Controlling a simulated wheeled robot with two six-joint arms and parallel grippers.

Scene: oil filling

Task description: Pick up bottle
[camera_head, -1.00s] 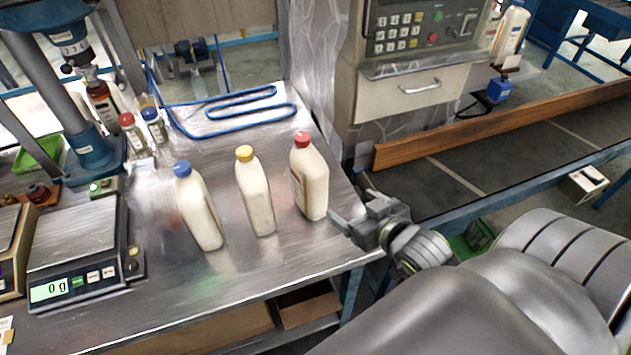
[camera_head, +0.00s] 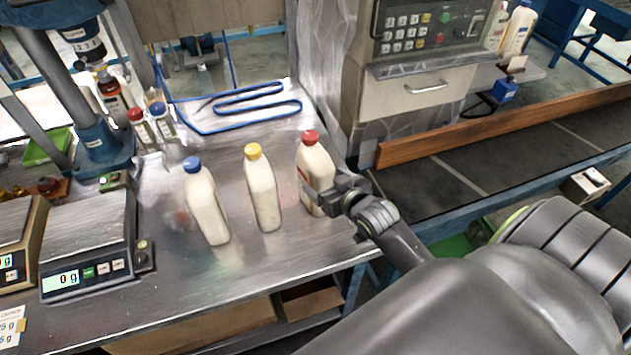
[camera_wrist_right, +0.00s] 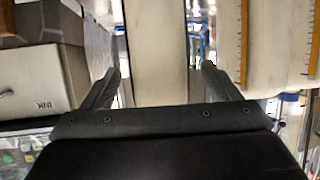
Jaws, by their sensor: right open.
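Three cream bottles stand upright in a row on the metal table: one with a blue cap (camera_head: 206,205), one with a yellow cap (camera_head: 262,190) and one with a red cap (camera_head: 316,168). My right gripper (camera_head: 318,197) is at the lower right side of the red-capped bottle, with its fingers partly overlapping it. In the right wrist view the two fingers (camera_wrist_right: 160,85) are spread apart, and a pale upright surface shows between and beyond them. I cannot tell whether the fingers touch the bottle. My left gripper is not in view.
A scale (camera_head: 85,238) reading 0 g stands at the left of the metal table (camera_head: 190,305). Small capped bottles (camera_head: 150,125) and a blue press stand behind it. A control cabinet (camera_head: 415,95) is at the back, and a dark conveyor (camera_head: 480,180) lies to the right.

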